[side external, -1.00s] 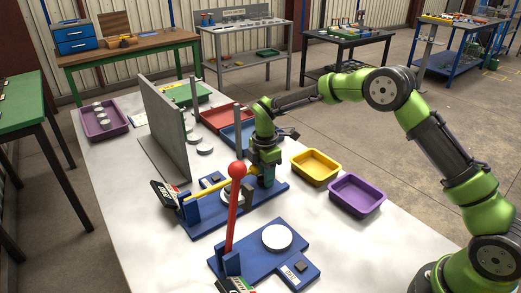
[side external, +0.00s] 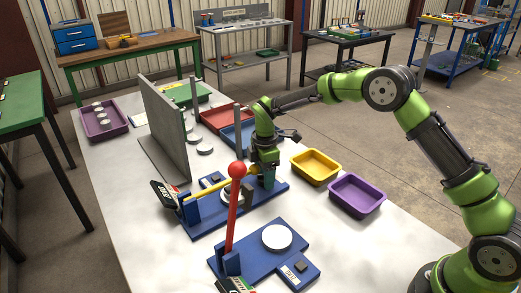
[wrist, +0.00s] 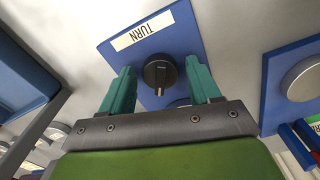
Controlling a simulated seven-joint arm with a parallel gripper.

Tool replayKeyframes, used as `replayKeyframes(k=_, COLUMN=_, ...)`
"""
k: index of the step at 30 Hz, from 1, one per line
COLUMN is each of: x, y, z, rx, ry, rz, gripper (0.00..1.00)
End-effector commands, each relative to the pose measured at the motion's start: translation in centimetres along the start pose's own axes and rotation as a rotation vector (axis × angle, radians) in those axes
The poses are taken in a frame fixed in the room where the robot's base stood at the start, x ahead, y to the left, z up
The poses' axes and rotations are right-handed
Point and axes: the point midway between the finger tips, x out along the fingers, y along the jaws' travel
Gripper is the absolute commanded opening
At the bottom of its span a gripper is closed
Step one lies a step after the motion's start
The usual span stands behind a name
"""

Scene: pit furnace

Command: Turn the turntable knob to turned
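The knob's bar points roughly down toward the gripper palm. In the side view my gripper (side external: 266,180) points down at the right end of a blue base (side external: 205,226). The knob cannot be made out there. A grey piece (side external: 246,197) stands on this base, partly behind a red lever.
The red ball-topped lever (side external: 236,170) rises on a nearer blue base (side external: 255,258) with a white disc (side external: 277,237). A yellow bar (side external: 205,189) lies left of my gripper. Yellow (side external: 316,167) and purple (side external: 356,195) trays stand right. A grey wall (side external: 165,130) stands behind.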

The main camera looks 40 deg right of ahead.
Motion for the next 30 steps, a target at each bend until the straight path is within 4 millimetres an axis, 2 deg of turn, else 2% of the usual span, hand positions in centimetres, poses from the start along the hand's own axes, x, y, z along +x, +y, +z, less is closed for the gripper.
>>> replayKeyframes(k=9, x=0.0, y=0.0, z=0.0, rx=-0.001, ry=-0.001, rz=0.0, gripper=0.67)
replayKeyframes(k=14, x=-1.5, y=0.1, z=0.0, rx=0.0, ry=0.0, rz=0.003, gripper=0.67)
replayKeyframes(k=30, x=-13.7, y=0.1, z=0.0, rx=0.0, ry=0.0, rz=0.003, gripper=0.67)
